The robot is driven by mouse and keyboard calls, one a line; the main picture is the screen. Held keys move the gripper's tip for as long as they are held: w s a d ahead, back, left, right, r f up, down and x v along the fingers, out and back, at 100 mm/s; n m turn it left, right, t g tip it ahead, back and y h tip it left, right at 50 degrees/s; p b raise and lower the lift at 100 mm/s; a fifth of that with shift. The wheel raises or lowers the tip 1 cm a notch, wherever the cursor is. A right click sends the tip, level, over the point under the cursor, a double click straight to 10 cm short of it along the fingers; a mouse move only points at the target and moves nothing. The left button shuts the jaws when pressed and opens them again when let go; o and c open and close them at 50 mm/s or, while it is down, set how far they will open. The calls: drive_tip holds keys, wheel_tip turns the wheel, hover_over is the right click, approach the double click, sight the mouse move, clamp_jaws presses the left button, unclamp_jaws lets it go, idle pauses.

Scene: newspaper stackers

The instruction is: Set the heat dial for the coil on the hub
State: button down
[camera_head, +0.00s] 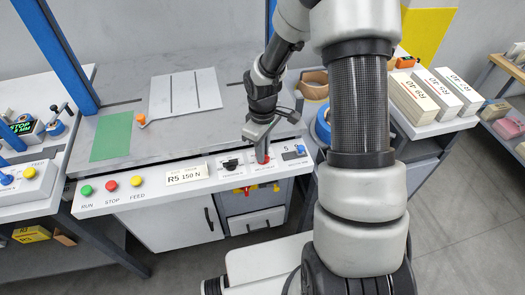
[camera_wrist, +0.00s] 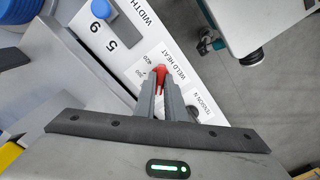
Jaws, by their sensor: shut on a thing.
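The heat dial is a red knob (camera_wrist: 160,72) beside the printed words WELD HEAT on a white panel. It also shows as a bit of red (camera_head: 263,159) at the right part of the front panel. My gripper (camera_wrist: 160,84) points down at the panel, shut on the red knob with a finger on each side. In the head view my gripper (camera_head: 262,150) is over the same spot. The fingers hide part of the knob's scale, so its setting cannot be read. A blue round part (camera_head: 322,125), partly behind my arm, may be the hub; I cannot tell which coil is on it.
A black knob (camera_head: 231,164) is left of the red one, and a blue slider (camera_wrist: 104,9) is near the WIDTH label. A card (camera_head: 187,174) reads R5 150 N. Green, red and yellow buttons (camera_head: 111,184) line the panel's left.

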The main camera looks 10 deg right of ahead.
drive_tip(key=m+b, duration=0.1)
drive_tip(key=m, duration=0.4)
drive_tip(key=shift+m+b, duration=0.35)
drive_tip(key=shift+m, duration=0.05)
drive_tip(key=m, duration=0.5)
drive_tip(key=shift+b, duration=0.3)
drive_tip(key=m, duration=0.6)
drive_tip(key=shift+m+p, duration=0.4)
drive_tip(key=c, duration=1.8)
unclamp_jaws()
drive_tip(key=shift+r, duration=0.1)
wheel_tip(320, 180, up, 17)
drive_tip(key=shift+r+p, duration=0.15)
drive_tip(key=shift+p, duration=1.1)
